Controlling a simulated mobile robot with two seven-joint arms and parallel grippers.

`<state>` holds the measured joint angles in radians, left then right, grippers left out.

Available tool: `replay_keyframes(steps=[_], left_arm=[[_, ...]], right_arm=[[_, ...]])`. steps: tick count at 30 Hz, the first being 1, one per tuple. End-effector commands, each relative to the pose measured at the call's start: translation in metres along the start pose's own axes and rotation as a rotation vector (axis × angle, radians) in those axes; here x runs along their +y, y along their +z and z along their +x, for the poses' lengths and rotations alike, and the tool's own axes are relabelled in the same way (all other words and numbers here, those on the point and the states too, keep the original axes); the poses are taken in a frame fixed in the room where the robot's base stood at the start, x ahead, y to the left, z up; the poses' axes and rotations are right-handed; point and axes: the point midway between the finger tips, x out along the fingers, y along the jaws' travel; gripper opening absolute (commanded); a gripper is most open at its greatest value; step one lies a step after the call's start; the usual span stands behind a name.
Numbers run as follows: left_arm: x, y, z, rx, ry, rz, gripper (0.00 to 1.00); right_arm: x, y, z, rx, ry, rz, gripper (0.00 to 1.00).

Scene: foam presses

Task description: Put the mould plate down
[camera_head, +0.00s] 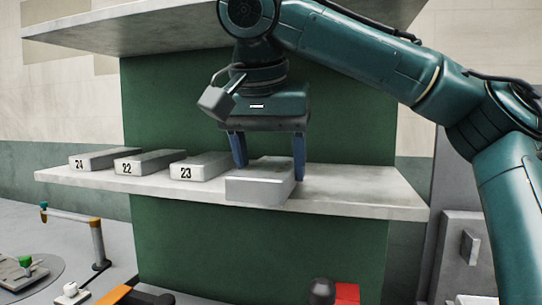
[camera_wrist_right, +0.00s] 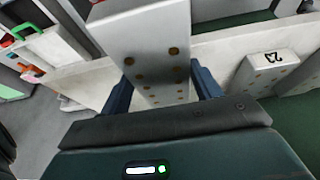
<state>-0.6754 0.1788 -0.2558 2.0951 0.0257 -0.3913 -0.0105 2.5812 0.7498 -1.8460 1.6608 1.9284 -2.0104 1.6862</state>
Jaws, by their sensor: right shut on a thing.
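My right gripper (camera_head: 269,172) points down over the shelf (camera_head: 350,194) and is shut on a plain pale grey mould plate (camera_head: 258,189), one finger at each side. In the head view the plate's near end overlaps the shelf's front edge; I cannot tell whether it touches the shelf. In the right wrist view the held plate (camera_wrist_right: 148,40) shows brown round holes in its face, between the blue fingers (camera_wrist_right: 162,90). To its left on the shelf lies plate 23 (camera_head: 203,165), with a narrow gap. My left gripper is not in view.
Plates 22 (camera_head: 150,161) and 24 (camera_head: 105,157) lie further left on the same shelf. An upper shelf (camera_head: 140,27) hangs above, close to my right arm. The shelf's right end is bare. A red object (camera_head: 347,293) stands below.

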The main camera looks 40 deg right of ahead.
Motion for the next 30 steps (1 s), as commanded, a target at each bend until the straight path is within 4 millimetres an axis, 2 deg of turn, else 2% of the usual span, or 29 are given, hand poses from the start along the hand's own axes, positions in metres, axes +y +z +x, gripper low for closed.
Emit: replay_keyframes(steps=[1,6,9,16,23,25,30], left_arm=[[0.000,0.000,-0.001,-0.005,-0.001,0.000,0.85],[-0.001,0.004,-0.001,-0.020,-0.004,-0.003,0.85],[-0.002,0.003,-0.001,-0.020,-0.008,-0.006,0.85],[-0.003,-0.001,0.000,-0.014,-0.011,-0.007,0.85],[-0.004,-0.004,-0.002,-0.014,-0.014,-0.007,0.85],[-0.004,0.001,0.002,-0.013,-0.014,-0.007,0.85],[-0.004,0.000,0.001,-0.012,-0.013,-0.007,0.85]], right_arm=[[0.000,-0.014,0.004,-0.004,-0.001,0.005,0.22],[0.000,-0.049,0.019,-0.003,-0.002,0.003,0.22],[0.000,-0.063,0.025,-0.001,-0.002,0.001,0.22],[0.000,-0.080,0.032,0.000,-0.003,0.002,0.22],[0.000,-0.115,0.047,-0.002,-0.001,0.002,0.22],[0.000,-0.109,0.057,0.001,-0.001,-0.004,0.22],[0.000,-0.107,0.060,0.002,-0.003,-0.001,0.22]])
